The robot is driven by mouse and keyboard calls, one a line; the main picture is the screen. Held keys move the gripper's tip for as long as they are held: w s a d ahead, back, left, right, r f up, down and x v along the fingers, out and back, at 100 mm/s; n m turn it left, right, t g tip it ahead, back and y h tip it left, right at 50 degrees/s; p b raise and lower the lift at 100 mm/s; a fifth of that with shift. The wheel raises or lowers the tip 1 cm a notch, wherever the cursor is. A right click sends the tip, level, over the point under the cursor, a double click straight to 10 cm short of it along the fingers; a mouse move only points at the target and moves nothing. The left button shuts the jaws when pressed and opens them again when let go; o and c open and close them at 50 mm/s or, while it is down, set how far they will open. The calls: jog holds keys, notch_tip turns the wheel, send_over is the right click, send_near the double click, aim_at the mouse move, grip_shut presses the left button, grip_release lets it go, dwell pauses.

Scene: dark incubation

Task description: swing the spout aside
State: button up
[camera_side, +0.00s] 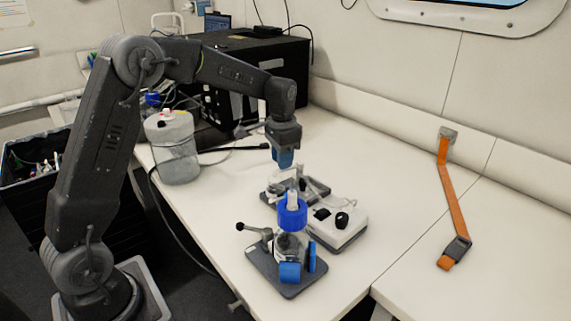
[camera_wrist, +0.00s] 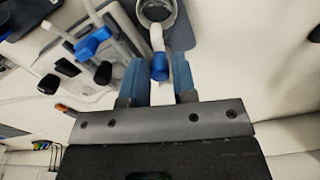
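My gripper (camera_side: 284,160) points down over the far part of the work area, above a dark plate (camera_side: 272,194) with small fittings. In the wrist view, my gripper (camera_wrist: 160,82) has its two blue fingers apart. A white piece with a blue end (camera_wrist: 159,66), which looks like the spout, reaches from a ring (camera_wrist: 170,15) on a dark plate (camera_wrist: 185,38). Its blue end appears between the fingers; whether they touch it, or at what height it is, I cannot tell. In the side view the spout is not clear behind the gripper and the blue-capped bottle (camera_side: 292,214).
The bottle stands on a grey base (camera_side: 262,262) with a ball-ended lever (camera_side: 240,227) and blue parts. A white box with black knobs (camera_side: 352,233) sits beside it. A jug (camera_side: 172,145) stands behind left. An orange strap (camera_side: 452,197) lies right; table between is clear.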

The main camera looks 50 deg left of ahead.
jog(key=shift+c, duration=1.4)
jog(key=shift+w+a+m, duration=0.1)
jog(key=shift+a+m, duration=0.2)
jog(key=shift+m, duration=0.4)
jog(key=shift+w+a+m, duration=0.1)
jog(key=shift+a+m, duration=0.2)
jog(key=shift+m, duration=0.4)
jog(key=m, duration=0.1)
jog(key=a+m, duration=0.1)
jog(key=shift+w+m, duration=0.35)
jog(key=shift+m, duration=0.05)
jog(key=shift+w+a+m, duration=0.2)
jog(key=shift+w+m, duration=0.05)
jog(key=shift+m, duration=0.45)
jog(key=shift+w+a+m, duration=0.2)
jog(key=shift+m, duration=0.5)
